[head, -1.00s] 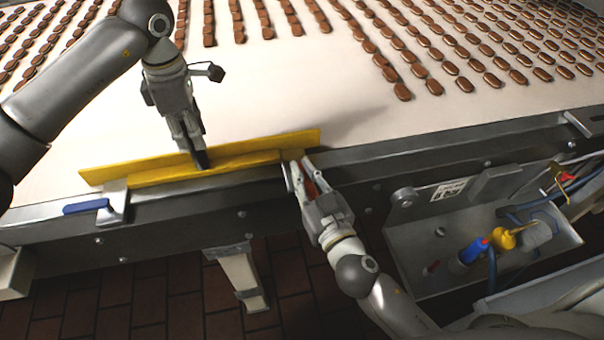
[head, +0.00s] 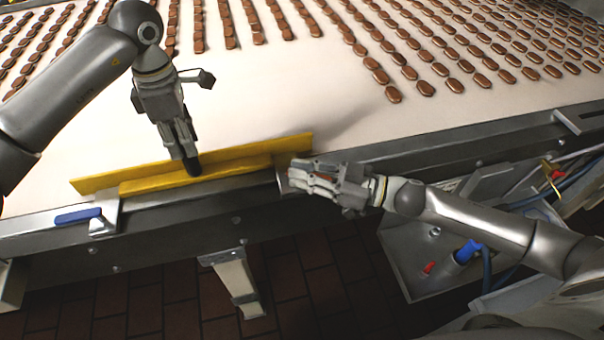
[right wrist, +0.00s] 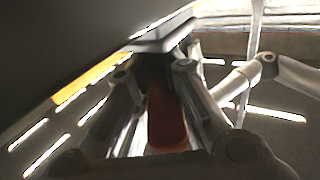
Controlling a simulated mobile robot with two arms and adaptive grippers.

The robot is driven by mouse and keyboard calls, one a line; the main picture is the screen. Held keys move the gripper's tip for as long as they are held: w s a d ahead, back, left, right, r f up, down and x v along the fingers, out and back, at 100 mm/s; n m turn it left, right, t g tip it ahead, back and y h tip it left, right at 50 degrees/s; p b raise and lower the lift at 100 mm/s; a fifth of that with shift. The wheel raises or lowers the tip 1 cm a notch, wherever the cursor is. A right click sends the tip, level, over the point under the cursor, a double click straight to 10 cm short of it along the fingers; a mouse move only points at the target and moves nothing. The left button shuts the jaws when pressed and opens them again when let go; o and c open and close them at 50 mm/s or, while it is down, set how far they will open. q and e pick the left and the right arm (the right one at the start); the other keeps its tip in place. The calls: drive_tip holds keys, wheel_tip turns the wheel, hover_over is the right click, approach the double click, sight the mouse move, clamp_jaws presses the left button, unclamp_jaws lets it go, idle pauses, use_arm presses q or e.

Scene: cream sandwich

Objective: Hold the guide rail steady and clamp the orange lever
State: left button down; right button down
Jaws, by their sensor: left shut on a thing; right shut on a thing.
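The yellow guide rail (head: 235,160) lies along the conveyor's near edge. My left gripper (head: 193,170) is shut on the rail near its middle, from above. My right gripper (head: 296,175) is at the rail's right end, reaching in from the right. In the right wrist view, the orange lever (right wrist: 166,122) lies between the fingers of my right gripper (right wrist: 158,85), which is shut on it. In the head view the fingers mostly hide the lever. A blue lever (head: 78,216) sits on a clamp at the rail's left end.
The pale conveyor belt (head: 240,90) carries several rows of brown biscuits (head: 375,75) farther back. Its dark side frame (head: 150,240) runs along the front.

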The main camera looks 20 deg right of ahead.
drive_tip(key=shift+w+r+n+g+y, duration=0.15)
drive_tip(key=shift+n+g+y, duration=0.35)
drive_tip(key=shift+n+g, duration=0.3)
drive_tip(key=shift+g, duration=0.4)
drive_tip(key=c, duration=1.3)
unclamp_jaws()
drive_tip(key=v, duration=1.2)
drive_tip(key=shift+f, duration=0.25)
